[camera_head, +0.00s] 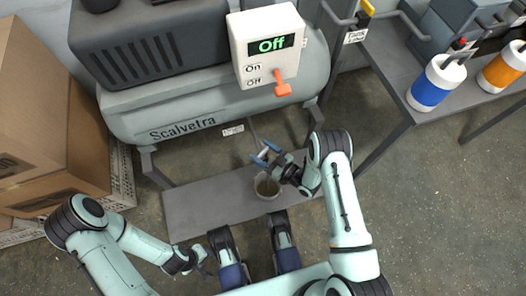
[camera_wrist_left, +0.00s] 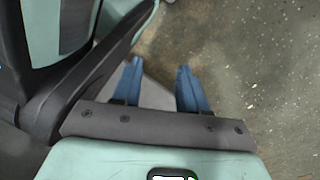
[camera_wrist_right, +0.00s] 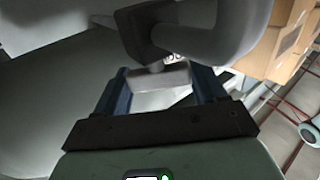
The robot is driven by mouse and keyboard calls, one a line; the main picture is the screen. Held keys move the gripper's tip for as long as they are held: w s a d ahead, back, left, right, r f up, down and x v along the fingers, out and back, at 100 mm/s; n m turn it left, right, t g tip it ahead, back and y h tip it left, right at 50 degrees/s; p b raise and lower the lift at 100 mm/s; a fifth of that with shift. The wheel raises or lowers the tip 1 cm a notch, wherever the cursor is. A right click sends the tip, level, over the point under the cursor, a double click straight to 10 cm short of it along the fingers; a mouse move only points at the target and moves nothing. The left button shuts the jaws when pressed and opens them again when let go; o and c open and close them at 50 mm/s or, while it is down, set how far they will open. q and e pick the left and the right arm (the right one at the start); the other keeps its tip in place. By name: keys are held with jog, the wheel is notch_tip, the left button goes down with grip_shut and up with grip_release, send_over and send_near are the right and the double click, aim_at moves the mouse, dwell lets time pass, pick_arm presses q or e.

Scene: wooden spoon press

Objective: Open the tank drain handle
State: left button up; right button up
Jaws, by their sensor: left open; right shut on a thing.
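The tank (camera_head: 215,100) is a grey horizontal cylinder marked "Scalvetra". Its drain handle (camera_wrist_right: 165,77) is a small light grey bar on a dark fitting, seen close up in the right wrist view. My right gripper (camera_head: 265,155) is under the tank, its blue fingers on either side of the handle, and is shut on it. In the head view the handle is small and mostly hidden by the fingers. My left gripper (camera_wrist_left: 157,85) is open and empty above the floor. It is low and left in the head view (camera_head: 202,266).
A round container (camera_head: 267,187) stands on the grey base plate (camera_head: 205,208) below my right gripper. A control box (camera_head: 263,52) reads "Off" above an orange switch (camera_head: 283,85). Cardboard boxes (camera_head: 45,110) stand at left; a bench (camera_head: 385,65) with bottles is at right.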

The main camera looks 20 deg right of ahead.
pick_arm(q)
jog(key=shift+s+a+f+g+b, duration=0.15)
jog(key=shift+s+f+g+b, duration=0.2)
jog(key=shift+s, duration=0.5)
pick_arm(e)
jog(key=shift+w+n+g+y, duration=0.15)
jog(key=shift+n+g+y, duration=0.95)
jog(key=shift+g+y, duration=0.15)
pick_arm(q)
jog(key=shift+f, duration=0.1)
pick_arm(e)
jog(key=shift+r, duration=0.1)
jog(key=o, duration=1)
jog(key=shift+a, duration=0.1)
jog(key=shift+c, duration=0.2)
pick_arm(q)
jog(key=w+r+t+p, duration=0.2)
jog(key=w+r+p, duration=0.1)
jog(key=w, duration=0.2)
jog(key=shift+w+d+r, duration=0.35)
jog(key=shift+d+r, duration=0.05)
pick_arm(e)
jog(key=v, duration=1.3)
